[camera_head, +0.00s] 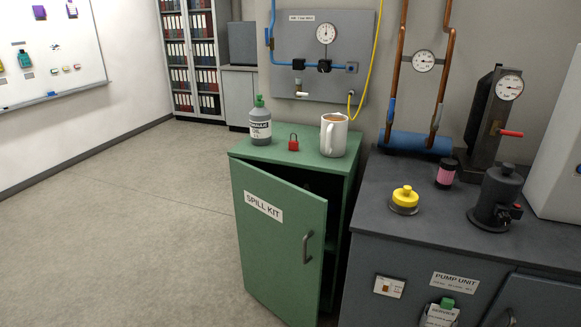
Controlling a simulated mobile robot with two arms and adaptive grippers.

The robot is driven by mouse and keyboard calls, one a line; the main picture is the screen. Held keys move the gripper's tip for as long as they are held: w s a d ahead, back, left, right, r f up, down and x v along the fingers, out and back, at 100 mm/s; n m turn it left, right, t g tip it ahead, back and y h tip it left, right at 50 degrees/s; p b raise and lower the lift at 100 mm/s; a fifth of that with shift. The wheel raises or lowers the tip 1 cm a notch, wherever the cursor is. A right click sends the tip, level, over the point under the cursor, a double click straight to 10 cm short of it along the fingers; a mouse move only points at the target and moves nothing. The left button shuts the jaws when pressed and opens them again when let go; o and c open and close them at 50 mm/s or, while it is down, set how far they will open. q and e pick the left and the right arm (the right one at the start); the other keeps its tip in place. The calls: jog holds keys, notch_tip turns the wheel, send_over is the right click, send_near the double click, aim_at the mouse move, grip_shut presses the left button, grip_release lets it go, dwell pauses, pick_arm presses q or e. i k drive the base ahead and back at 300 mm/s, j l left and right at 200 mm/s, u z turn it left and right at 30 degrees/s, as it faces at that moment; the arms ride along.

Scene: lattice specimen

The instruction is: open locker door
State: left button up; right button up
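A green locker (342,170) stands in the middle of the head view. Its green door (270,242) carries a white label reading SPILL KIT and is partly open, hinged at the left, with its right edge swung out from the body. A dark gap shows between the door and the right side wall. A grey curved handle (307,247) sits near the door's right edge. The inside is mostly dark and its contents cannot be told. Neither of my grippers is in view.
On the locker top stand a grey oil bottle (260,126), a red padlock (293,143) and a white mug (333,136). A dark pump unit bench (400,240) stands right of the locker. The floor (120,230) to the left is clear.

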aim_at(281, 224)
jog(key=i+j, duration=0.2)
jog(key=j, duration=0.15)
jog(key=i+j+z, duration=0.1)
jog(key=j, duration=0.2)
jog(key=i+j, duration=0.25)
jog(key=i+j+z, duration=0.1)
jog(key=j, duration=0.35)
